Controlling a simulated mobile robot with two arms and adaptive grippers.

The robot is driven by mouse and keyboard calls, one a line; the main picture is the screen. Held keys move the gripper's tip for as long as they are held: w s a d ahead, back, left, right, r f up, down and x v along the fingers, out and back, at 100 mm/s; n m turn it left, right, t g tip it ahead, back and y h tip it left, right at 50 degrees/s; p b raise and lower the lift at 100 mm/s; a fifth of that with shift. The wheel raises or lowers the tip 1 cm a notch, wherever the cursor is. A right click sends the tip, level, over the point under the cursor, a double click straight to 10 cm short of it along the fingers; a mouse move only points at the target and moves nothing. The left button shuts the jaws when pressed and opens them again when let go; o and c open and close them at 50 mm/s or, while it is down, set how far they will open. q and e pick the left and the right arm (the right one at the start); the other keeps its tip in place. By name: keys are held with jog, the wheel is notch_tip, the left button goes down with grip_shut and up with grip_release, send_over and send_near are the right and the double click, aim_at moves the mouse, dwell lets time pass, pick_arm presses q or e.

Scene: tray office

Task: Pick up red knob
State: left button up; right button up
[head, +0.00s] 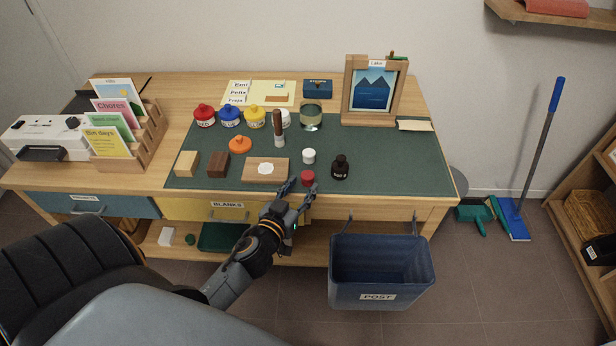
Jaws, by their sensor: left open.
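A small round red knob (308,178) lies on the dark green mat (385,170) near the desk's front edge. My left gripper (301,189) reaches up from the lower left and is open. Its fingertips are at the near side of the red knob, one to its left and one at its lower right. I cannot tell whether they touch it. My right gripper is not in view.
A wooden block with a white label (253,170) lies left of the knob, a dark bottle (340,167) right, and a small white-lidded jar (309,156) behind. An orange knob (240,144) sits farther left. A blue post bin (381,270) hangs at the desk front.

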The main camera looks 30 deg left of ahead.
aim_at(305, 182)
pick_arm(q)
jog(key=x, duration=0.5)
jog(key=shift+a+f+p, duration=0.15)
jog(key=shift+p, duration=0.15)
jog(key=shift+c, duration=0.2)
jog(key=c, duration=0.6)
